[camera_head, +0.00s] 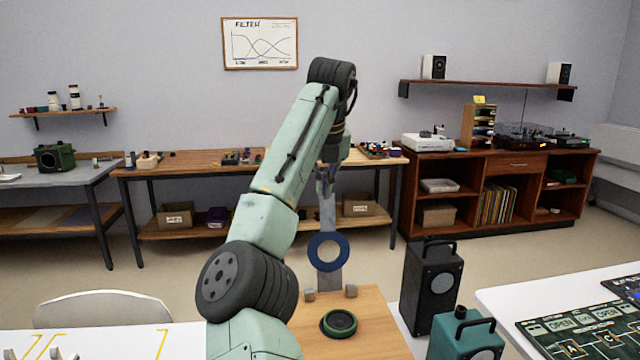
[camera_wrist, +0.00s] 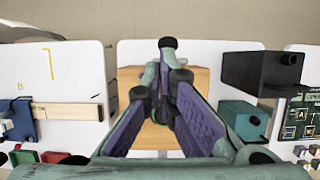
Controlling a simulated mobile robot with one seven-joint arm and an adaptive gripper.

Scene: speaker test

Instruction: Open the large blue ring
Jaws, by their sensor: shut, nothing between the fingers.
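The large blue ring (camera_head: 313,252) is upright in the head view, in front of a grey upright plate (camera_head: 329,279) at the back of a wooden board (camera_head: 376,323). The wall or floor behind does not show through its centre; the grey plate does. My gripper (camera_head: 326,190) is above the ring, pointing down, and looks apart from it. The ring is not visible there; the fingers cover the middle of the board (camera_wrist: 199,82).
A dark green round piece (camera_head: 339,323) and two small grey blocks lie on the board. A black speaker box (camera_head: 431,287) and a teal one (camera_head: 466,336) stand to its right. A white table with a dark green sign board (camera_head: 585,330) is further right.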

